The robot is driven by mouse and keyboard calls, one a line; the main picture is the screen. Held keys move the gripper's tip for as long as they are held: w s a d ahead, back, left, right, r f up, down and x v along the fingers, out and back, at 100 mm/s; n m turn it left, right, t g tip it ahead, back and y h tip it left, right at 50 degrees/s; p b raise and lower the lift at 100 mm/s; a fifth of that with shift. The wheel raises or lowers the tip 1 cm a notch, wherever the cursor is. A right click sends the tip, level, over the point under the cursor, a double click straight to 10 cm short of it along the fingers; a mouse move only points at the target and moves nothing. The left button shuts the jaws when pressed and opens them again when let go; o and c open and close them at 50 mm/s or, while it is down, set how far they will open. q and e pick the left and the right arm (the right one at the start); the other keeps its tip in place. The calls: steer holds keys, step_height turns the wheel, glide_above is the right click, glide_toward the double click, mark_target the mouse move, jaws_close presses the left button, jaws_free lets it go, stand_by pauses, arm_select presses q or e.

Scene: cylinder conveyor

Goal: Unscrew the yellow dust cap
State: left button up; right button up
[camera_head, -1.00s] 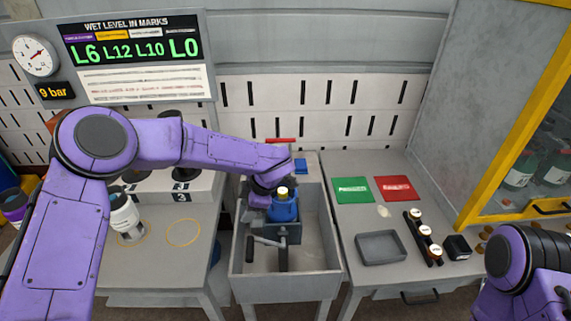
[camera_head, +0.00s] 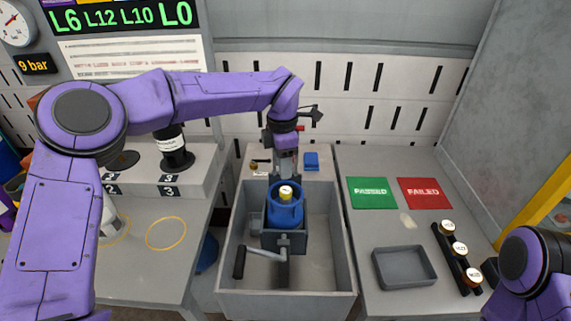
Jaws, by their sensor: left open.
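The yellow dust cap (camera_head: 285,192) sits on top of a blue cylinder (camera_head: 286,212). The cylinder stands upright in a grey vise (camera_head: 284,240) inside a grey trough. My left gripper (camera_head: 285,172) points down just behind the cap in the picture, seemingly above it. It is open and holds nothing that I can see. Whether its fingers touch the cap is unclear. My right arm shows only as a purple link at the lower right edge; its gripper is out of view.
The grey trough (camera_head: 232,270) surrounds the vise. To the right are a green PASSED mat (camera_head: 372,193), a red FAILED mat (camera_head: 424,193), an empty grey tray (camera_head: 404,267) and a rack of several capped fittings (camera_head: 458,258). A numbered shelf with a dark-based cylinder (camera_head: 174,153) is at left.

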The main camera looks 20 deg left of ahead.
mark_target(286, 190)
arm_select(q)
steer(key=f, duration=0.3)
steer(key=f+p, duration=0.1)
steer(key=f, duration=0.2)
steer(key=f+p, duration=0.1)
steer(key=f, duration=0.2)
steer(key=shift+w+d+f, duration=0.15)
steer(key=shift+d, duration=0.1)
steer(key=shift+f, duration=0.5)
jaws_close()
steer(key=shift+o, duration=0.6)
jaws_free()
steer(key=shift+w+d, duration=0.1)
steer(key=shift+w, duration=0.05)
steer(key=shift+r, duration=0.1)
